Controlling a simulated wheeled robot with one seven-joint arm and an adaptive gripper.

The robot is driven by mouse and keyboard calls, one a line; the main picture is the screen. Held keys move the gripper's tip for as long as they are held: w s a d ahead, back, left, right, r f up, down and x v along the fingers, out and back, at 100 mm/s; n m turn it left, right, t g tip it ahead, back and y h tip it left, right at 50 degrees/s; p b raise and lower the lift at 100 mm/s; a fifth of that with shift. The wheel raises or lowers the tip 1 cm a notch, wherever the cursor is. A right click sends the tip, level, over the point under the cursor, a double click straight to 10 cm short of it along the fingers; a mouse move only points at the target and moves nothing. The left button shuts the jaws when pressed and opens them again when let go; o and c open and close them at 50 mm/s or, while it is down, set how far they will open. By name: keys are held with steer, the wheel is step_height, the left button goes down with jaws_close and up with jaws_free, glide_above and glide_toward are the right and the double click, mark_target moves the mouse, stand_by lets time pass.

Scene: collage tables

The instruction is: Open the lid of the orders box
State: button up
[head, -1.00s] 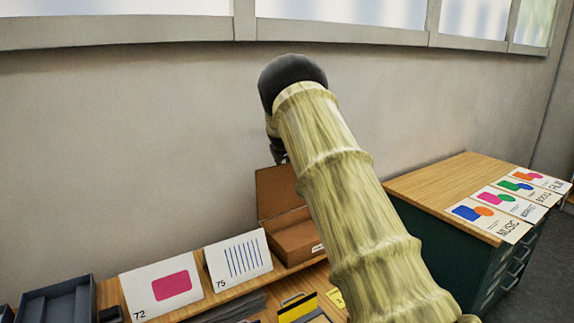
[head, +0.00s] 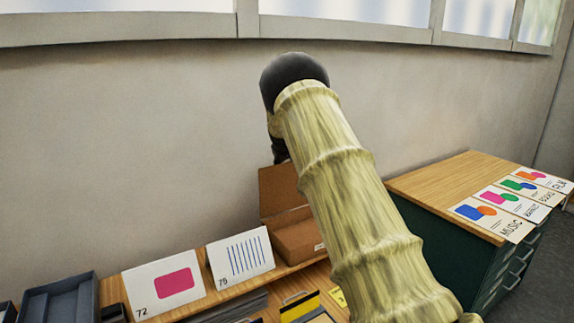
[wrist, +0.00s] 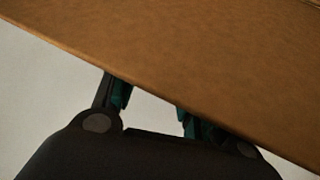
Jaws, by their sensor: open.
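The orders box (head: 298,243) is a brown box on the wooden shelf against the wall, partly hidden behind my arm. Its lid (head: 277,190) stands raised, roughly upright at the back of the box. In the wrist view the brown lid (wrist: 190,60) fills the upper part of the picture, very close. My gripper (wrist: 152,105) is open, its two dark teal-tipped fingers apart, with the tips reaching the lid's edge or hidden behind it. I cannot tell whether they touch. In the head view the gripper is mostly hidden by my arm, above and behind the lid.
Cards marked 72 (head: 165,284) and 75 (head: 240,256) stand left of the box. A grey tray (head: 57,300) is at the far left. A green cabinet (head: 420,190) with several colourful cards stands right of my arm. The wall is close behind.

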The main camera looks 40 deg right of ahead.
steer(key=a+r+p, duration=0.2)
steer(key=r+p, duration=0.1)
steer(key=r, duration=0.2)
steer(key=w+a+r+p, duration=0.1)
steer(key=a+r+p, duration=0.1)
steer(key=r, duration=0.4)
steer(key=shift+a+r+p, duration=0.15)
steer(key=shift+a+p, duration=0.15)
steer(key=shift+p, duration=0.15)
stand_by(1.0)
stand_by(0.6)
steer(key=v, duration=1.2)
stand_by(0.4)
